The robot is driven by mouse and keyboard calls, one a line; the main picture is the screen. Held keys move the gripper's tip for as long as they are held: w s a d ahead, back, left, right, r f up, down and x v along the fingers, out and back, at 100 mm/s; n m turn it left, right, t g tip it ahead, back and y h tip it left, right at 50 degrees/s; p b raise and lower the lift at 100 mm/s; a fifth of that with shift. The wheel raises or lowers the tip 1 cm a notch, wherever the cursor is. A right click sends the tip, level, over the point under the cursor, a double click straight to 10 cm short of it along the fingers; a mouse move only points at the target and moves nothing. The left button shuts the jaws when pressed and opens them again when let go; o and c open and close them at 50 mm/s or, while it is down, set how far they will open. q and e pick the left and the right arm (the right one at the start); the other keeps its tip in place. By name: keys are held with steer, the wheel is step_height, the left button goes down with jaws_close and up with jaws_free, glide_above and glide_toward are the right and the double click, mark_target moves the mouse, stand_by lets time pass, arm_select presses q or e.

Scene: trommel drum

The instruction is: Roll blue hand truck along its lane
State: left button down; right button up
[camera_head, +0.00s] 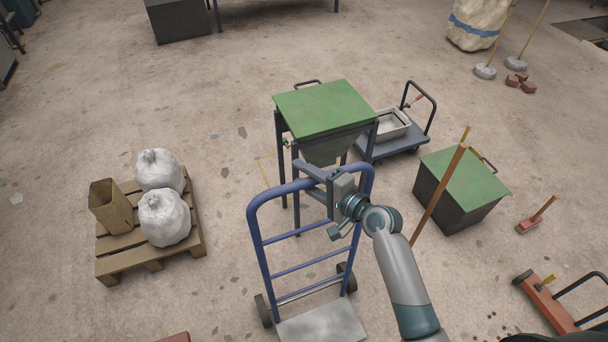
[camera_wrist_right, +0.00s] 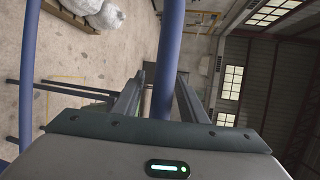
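The blue hand truck (camera_head: 303,266) stands upright in the lower middle of the head view. It has a tall looped handle, grey toe plate (camera_head: 322,325) and dark wheels (camera_head: 263,311). My right gripper (camera_head: 303,178) is at the top bar of the handle, its fingers spread to either side of the bar. In the right wrist view the blue tube (camera_wrist_right: 166,72) runs between the two fingers (camera_wrist_right: 160,85), and the fingers look apart from it. My left gripper is not in view. Thin yellow floor marks (camera_head: 264,172) show behind the handle.
A green-topped hopper stand (camera_head: 325,107) is just behind the hand truck. A flat cart (camera_head: 408,142) and green-lidded box (camera_head: 462,180) stand to the right. A pallet (camera_head: 121,264) with white sacks is left. An orange trolley (camera_head: 547,300) is lower right.

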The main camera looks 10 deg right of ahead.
steer(key=shift+s+d, duration=0.25)
steer(key=shift+s, duration=0.05)
steer(key=b+v, duration=0.4)
steer(key=v, duration=1.2)
steer(key=shift+s+r+b, duration=0.2)
steer(key=shift+s+b, duration=0.1)
steer(key=shift+b, duration=0.1)
steer(key=shift+d, duration=0.1)
